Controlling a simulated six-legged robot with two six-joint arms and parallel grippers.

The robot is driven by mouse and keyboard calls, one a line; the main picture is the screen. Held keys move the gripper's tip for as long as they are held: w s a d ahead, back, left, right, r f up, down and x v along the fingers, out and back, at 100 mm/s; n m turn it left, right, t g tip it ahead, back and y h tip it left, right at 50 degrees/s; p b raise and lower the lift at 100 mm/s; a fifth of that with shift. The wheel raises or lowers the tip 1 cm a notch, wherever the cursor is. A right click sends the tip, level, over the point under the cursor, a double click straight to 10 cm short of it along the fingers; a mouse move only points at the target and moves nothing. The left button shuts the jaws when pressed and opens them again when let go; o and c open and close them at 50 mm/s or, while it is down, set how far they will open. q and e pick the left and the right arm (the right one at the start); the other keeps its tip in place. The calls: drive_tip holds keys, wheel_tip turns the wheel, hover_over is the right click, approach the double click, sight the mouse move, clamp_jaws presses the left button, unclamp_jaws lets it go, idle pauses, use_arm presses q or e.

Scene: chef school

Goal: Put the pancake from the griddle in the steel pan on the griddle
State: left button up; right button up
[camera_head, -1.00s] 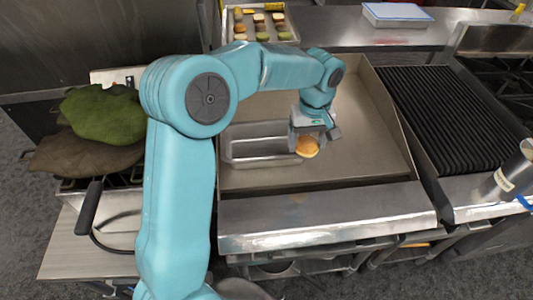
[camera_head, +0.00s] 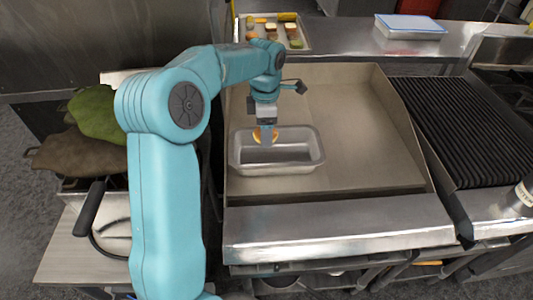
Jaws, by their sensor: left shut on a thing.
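The steel pan (camera_head: 312,160) is a rectangular metal pan standing on the left part of the griddle (camera_head: 350,125). My left gripper (camera_head: 266,140) is over the pan, pointing down. It is shut on the pancake (camera_head: 257,135), a small golden-brown disc that is partly hidden by the fingers. The pancake is tilted on edge above the pan's opening, near its back. I cannot tell whether it touches the pan. My right gripper is not in view.
A tray of colourful food pieces (camera_head: 300,43) stands behind the griddle. A ridged black grill (camera_head: 450,125) is at the right. Green and brown cloth-like items (camera_head: 98,115) lie at the left. The griddle right of the pan is clear.

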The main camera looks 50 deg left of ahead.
use_arm(q)
hover_over(265, 160)
wheel_tip(265, 160, down, 6)
drive_tip(key=shift+w+r, duration=0.15)
drive_tip(key=shift+r, duration=0.1)
wheel_tip(265, 160, down, 4)
drive_tip(key=shift+r, duration=0.25)
drive_tip(key=shift+f, duration=0.15)
drive_tip(key=shift+f, duration=0.2)
drive_tip(key=o, duration=0.8)
drive_tip(key=shift+r, duration=0.1)
drive_tip(key=shift+r, duration=0.1)
